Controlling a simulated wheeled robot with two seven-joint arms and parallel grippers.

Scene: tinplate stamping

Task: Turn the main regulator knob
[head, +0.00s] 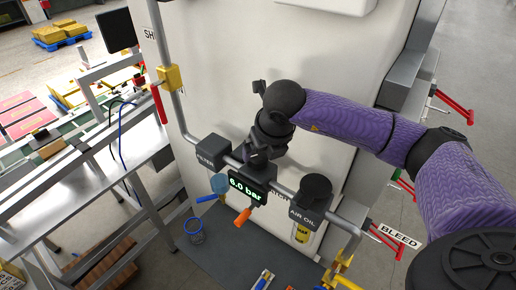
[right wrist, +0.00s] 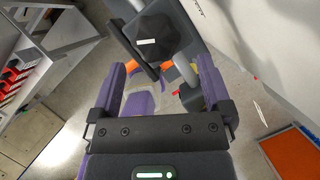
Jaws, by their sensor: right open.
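The main regulator with its green-lit "6.0 bar" display (head: 249,189) sits on a grey pipe between the "FILTER" and "AIR OIL" units. My right gripper (head: 260,153) is over the top of the regulator and hides its knob in the head view. In the right wrist view a dark faceted knob (right wrist: 156,31) with a white mark lies beyond the fingertips, roughly between them. My right gripper also shows there (right wrist: 160,72), open, with nothing between its fingers. Whether the fingers touch the knob cannot be told. My left gripper is not in view.
The filter unit (head: 213,151) is left of the regulator, and the air oil unit (head: 311,199) is right. An orange handle (head: 242,218) hangs below the display. A red lever (head: 159,104) is on the upper left pipe. A white machine panel (head: 320,90) stands behind.

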